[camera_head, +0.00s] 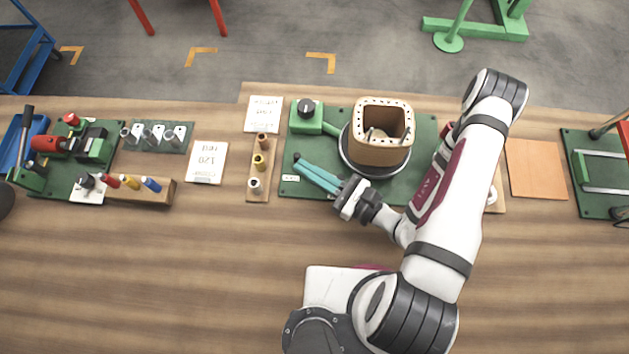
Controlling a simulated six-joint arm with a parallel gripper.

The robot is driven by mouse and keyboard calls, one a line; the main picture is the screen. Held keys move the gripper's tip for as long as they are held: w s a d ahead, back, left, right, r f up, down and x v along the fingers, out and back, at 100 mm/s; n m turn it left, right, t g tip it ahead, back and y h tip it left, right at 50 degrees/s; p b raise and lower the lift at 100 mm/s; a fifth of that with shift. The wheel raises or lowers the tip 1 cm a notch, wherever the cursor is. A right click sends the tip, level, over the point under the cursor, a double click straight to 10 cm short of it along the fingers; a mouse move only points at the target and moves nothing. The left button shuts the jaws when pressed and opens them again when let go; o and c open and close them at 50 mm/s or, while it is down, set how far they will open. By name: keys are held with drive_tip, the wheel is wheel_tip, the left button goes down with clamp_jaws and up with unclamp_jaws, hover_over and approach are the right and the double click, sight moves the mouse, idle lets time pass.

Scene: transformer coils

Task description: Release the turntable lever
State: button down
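The turntable (346,160) is a dark round plate on a green board (421,133). A tan, open-topped box-shaped coil form (380,154) with holes around its rim stands on it. A green housing (306,122) with a black knob (306,106) sits left of it, and a green bar (332,129) runs from it towards the turntable. My gripper (299,164) has two long teal fingers lying close together, pointing up-left at the board's left part. A small dark tip (297,155) shows at the fingertips. I cannot tell whether it is the lever's end or whether the fingers hold it.
A wooden strip with several spools (252,192) stands close left of the board. Paper cards (207,162) and another green tool board (91,150) lie further left. A tan sheet (536,169) and a third green board (598,204) are right. The front left table is clear.

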drive_tip(key=shift+s+a+n+g+y, duration=0.15)
drive_tip(key=shift+s+a+n+g, duration=0.1)
drive_tip(key=shift+a+g, duration=0.15)
drive_tip(key=shift+s+a+n+g+y, duration=0.15)
drive_tip(key=shift+s+a+n+g, duration=0.15)
drive_tip(key=shift+a, duration=0.2)
drive_tip(key=shift+d, duration=0.2)
drive_tip(key=shift+m+t, duration=0.55)
drive_tip(key=shift+t, duration=0.15)
drive_tip(key=v, duration=1.1)
drive_tip(key=w+r+v, duration=0.1)
drive_tip(key=v, duration=0.4)
drive_tip(key=shift+d, duration=0.6)
